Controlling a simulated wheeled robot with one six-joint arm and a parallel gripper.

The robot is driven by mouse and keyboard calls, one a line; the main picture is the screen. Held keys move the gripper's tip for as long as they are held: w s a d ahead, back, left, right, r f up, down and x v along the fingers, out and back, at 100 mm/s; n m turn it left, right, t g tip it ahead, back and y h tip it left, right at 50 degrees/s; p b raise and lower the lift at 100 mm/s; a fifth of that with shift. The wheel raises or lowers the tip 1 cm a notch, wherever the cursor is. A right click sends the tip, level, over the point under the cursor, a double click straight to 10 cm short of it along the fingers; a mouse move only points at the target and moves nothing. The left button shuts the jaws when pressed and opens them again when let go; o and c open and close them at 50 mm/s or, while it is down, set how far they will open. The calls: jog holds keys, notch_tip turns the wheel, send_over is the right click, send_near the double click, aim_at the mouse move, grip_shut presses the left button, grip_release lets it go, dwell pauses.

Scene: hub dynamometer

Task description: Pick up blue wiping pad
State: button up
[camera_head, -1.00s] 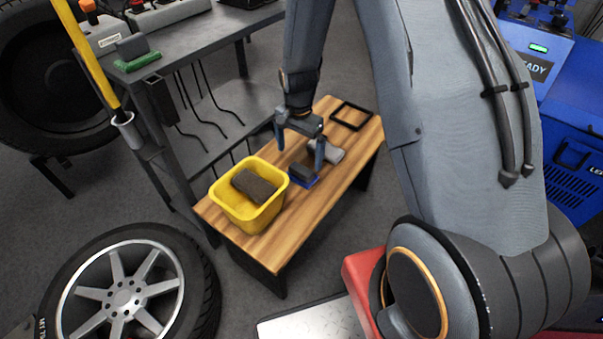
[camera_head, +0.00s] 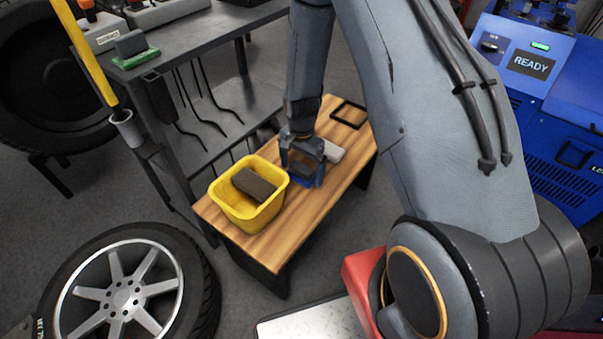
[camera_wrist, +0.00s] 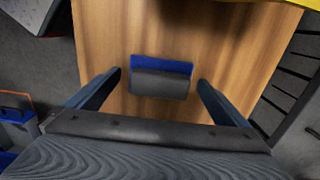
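The blue wiping pad (camera_head: 301,177) with a dark grey grip block on top lies on the wooden bench (camera_head: 285,232). In the wrist view the pad (camera_wrist: 160,65) lies between and ahead of my two fingers, with bare wood on both sides of it. My gripper (camera_head: 304,180) is open, its fingers down around the pad in the head view and apart from it in the wrist view. The gripper partly hides the pad in the head view. Whether the fingertips are at bench height I cannot tell.
A yellow bin (camera_head: 249,213) holding a dark brown block (camera_head: 253,185) stands close left of the pad. A light grey object (camera_head: 333,152) lies just behind the gripper, and a black square frame (camera_head: 349,114) lies at the bench's far end. A metal shelf table (camera_head: 215,125) stands behind.

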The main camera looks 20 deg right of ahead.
aim_at(301, 168)
jog(key=c, duration=1.1)
jog(key=shift+r, duration=0.1)
notch_tip(301, 168, up, 10)
jog(key=shift+f+p, duration=0.1)
jog(key=shift+p, duration=0.45)
